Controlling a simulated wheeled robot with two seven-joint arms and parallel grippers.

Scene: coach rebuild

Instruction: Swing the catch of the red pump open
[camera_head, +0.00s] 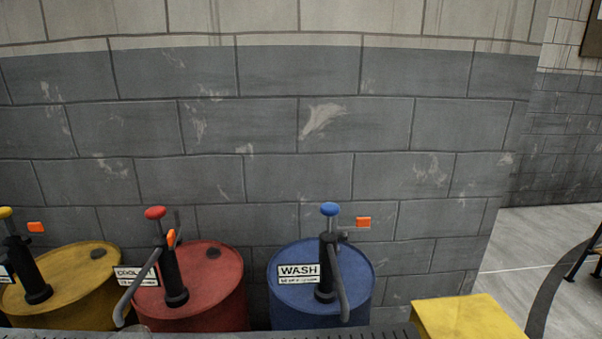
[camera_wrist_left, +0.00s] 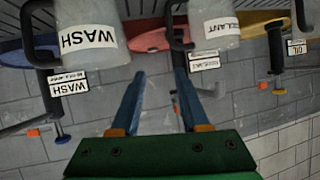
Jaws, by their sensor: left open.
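The red pump (camera_head: 173,270) stands upright on the red drum (camera_head: 218,283) in the head view, with a red knob on top. Its orange catch (camera_head: 171,237) shows as a narrow upright shape close against the pump's head. My right gripper is in neither view.
The blue drum (camera_head: 290,300) and yellow drum (camera_head: 85,290) flank the red one; their pumps' orange catches stick out to the right. Jugs labelled WASH (camera_wrist_left: 88,38) and COOLANT (camera_wrist_left: 217,28) stand near my fingers. A yellow box (camera_head: 465,318) is at right; a block wall (camera_head: 260,120) is behind.

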